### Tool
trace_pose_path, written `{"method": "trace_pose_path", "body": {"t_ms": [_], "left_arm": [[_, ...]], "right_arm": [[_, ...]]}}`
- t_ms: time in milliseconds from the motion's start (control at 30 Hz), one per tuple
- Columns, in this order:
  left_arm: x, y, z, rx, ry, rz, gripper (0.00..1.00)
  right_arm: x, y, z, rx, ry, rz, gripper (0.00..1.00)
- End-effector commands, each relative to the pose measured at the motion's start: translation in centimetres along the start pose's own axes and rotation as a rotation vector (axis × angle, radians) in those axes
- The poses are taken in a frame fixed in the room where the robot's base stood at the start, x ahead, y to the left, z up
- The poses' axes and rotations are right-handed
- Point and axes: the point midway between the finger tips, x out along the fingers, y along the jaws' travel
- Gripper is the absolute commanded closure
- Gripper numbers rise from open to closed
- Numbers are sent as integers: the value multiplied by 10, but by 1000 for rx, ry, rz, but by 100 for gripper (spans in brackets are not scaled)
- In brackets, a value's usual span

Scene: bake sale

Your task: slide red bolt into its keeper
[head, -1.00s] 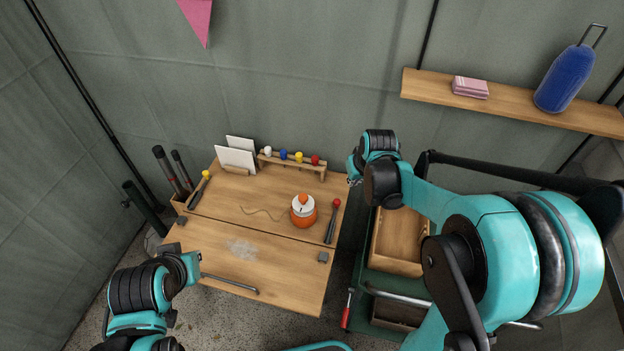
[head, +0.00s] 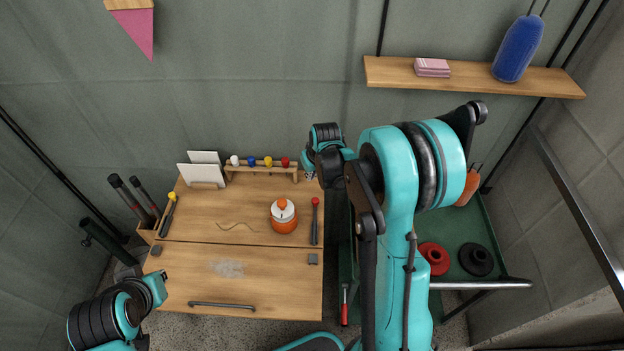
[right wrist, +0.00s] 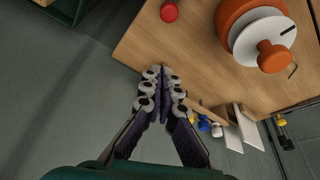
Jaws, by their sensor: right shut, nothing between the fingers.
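The red bolt (head: 315,222) is a dark bar with a red knob at its far end, lying along the right side of the wooden top. A small grey block (head: 313,259), apparently its keeper, sits on the front panel, apart from the bar's near end. My right gripper (head: 310,176) is shut and empty at the top's back right corner, just beyond the red knob. In the right wrist view its closed fingers (right wrist: 163,75) are near the wood's edge, with the red knob (right wrist: 169,12) apart from them. My left gripper (head: 160,284) is at lower left; its fingers are unclear.
An orange pot with white lid (head: 284,217) stands left of the bolt. A peg rack (head: 262,168) and white cards (head: 203,172) stand at the back. A yellow-knobbed bolt (head: 168,215) lies at left. A green cart (head: 483,220) is at right.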

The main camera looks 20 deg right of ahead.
Motion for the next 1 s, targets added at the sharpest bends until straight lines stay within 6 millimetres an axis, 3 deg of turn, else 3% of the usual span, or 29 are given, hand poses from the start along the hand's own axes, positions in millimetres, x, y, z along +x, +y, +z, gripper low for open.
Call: {"method": "trace_pose_path", "body": {"t_ms": [100,333,600,1000], "left_arm": [[11,0,8,0,0,0,100],[26,0,19,0,0,0,100],[33,0,24,0,0,0,100],[34,0,24,0,0,0,100]], "right_arm": [[30,0,1,-1,0,0,100],[79,0,1,-1,0,0,100],[69,0,34,1,0,0,100],[66,0,39,0,0,0,100]]}}
